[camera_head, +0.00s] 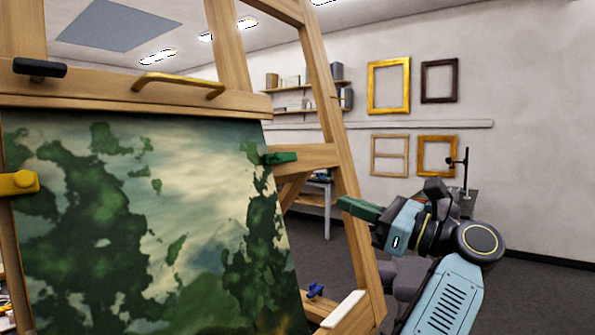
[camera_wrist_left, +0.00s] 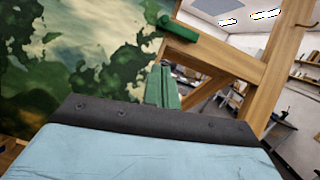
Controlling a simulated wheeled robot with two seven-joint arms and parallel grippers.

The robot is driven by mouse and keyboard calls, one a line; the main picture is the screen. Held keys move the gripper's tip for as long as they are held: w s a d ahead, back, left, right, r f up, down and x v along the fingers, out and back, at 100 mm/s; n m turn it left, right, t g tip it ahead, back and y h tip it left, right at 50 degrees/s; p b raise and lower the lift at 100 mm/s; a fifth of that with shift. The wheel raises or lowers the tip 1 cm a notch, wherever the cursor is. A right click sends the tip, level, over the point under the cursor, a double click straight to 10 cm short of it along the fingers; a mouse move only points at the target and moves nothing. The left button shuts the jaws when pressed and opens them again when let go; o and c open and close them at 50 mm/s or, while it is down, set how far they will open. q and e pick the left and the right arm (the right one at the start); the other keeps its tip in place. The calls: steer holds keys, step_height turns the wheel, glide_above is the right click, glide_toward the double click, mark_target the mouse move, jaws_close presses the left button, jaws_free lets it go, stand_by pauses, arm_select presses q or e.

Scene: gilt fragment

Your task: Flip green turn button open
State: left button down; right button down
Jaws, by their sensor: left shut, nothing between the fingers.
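The green turn button (camera_head: 280,158) sits on the easel's wooden part at the painting's upper right edge. It lies nearly level, with its left end reaching the canvas edge. In the left wrist view, the green turn button (camera_wrist_left: 178,29) is at the top centre, slanting down to the right. My left gripper (camera_head: 345,203), with green fingers, is to the right of and below the button in the head view, apart from it. In the left wrist view, my left gripper (camera_wrist_left: 162,72) has its fingers together and empty, below the button. My right gripper is not in view.
The painting (camera_head: 150,220) rests on a wooden easel (camera_head: 347,200). A yellow button (camera_head: 18,182), a black knob (camera_head: 40,69), a brass handle (camera_head: 178,84), a blue knob (camera_head: 315,290) and a white block (camera_head: 343,308) are around it. A table and wall frames stand behind.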

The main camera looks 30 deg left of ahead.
arm_select(q)
steer(key=p, duration=0.2)
glide_toward(273, 161)
step_height(273, 161, down, 2)
steer(key=a, duration=0.2)
steer(key=a+r, duration=0.1)
steer(key=a+r+p, duration=0.1)
steer(key=shift+a+r, duration=0.1)
steer(key=shift+r, duration=0.2)
steer(key=shift+a+r, duration=0.2)
steer(key=shift+r, duration=0.1)
